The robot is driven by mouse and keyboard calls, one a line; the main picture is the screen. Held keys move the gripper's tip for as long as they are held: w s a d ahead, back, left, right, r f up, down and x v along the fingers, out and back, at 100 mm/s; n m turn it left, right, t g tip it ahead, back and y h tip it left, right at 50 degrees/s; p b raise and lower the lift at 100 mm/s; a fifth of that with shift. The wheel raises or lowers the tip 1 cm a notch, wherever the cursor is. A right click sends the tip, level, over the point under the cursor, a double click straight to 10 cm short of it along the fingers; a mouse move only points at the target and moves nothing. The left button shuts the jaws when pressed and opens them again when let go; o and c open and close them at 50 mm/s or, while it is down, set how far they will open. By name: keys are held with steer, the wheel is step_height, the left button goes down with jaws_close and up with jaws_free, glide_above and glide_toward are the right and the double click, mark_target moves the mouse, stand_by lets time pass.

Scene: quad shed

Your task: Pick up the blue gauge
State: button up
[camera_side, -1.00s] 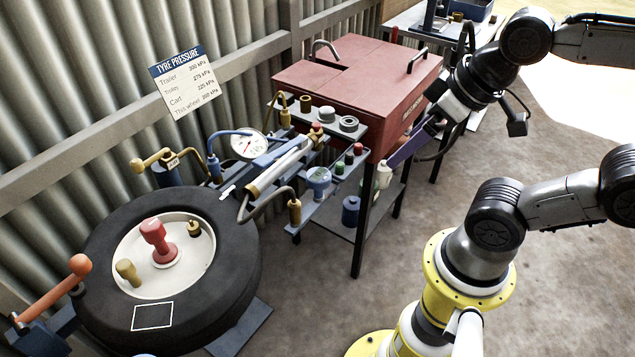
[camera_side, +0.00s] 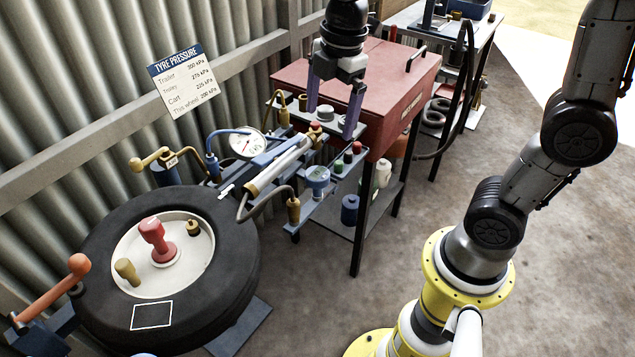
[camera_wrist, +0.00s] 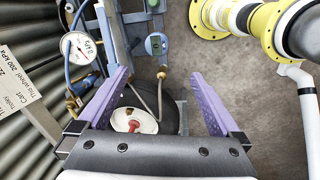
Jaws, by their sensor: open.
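The blue gauge (camera_side: 318,177), small and round with a pale display face, sits on the lower grey shelf of the rack beside the tyre. The blue gauge also shows in the wrist view (camera_wrist: 156,44), top centre, beyond and between my fingertips. My gripper (camera_side: 331,115) points down over the rack's upper tray with its two purple fingers spread wide. In the side view it appears above and slightly right of the blue gauge, apart from it. In the wrist view my gripper (camera_wrist: 160,76) has nothing between its fingers.
A white dial gauge (camera_side: 248,144) with a blue hose sits left on the rack. Brass-ended hoses and a hand pump (camera_side: 280,168) lie close by. The upper tray (camera_side: 343,139) holds small parts. A red cabinet (camera_side: 400,75) stands behind.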

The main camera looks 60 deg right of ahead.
mark_target(319, 172)
steer(key=shift+g, duration=0.7)
steer(key=f, duration=0.4)
steer(key=w+f, duration=0.1)
steer(key=f, duration=0.3)
steer(key=w+f, duration=0.1)
steer(key=f, duration=0.3)
steer(key=shift+w+a, duration=0.15)
steer(key=f, duration=0.3)
steer(key=d+f, duration=0.1)
steer(key=f, duration=0.1)
steer(key=shift+w, duration=0.25)
steer(key=shift+f, duration=0.6)
steer(key=c, duration=1.5)
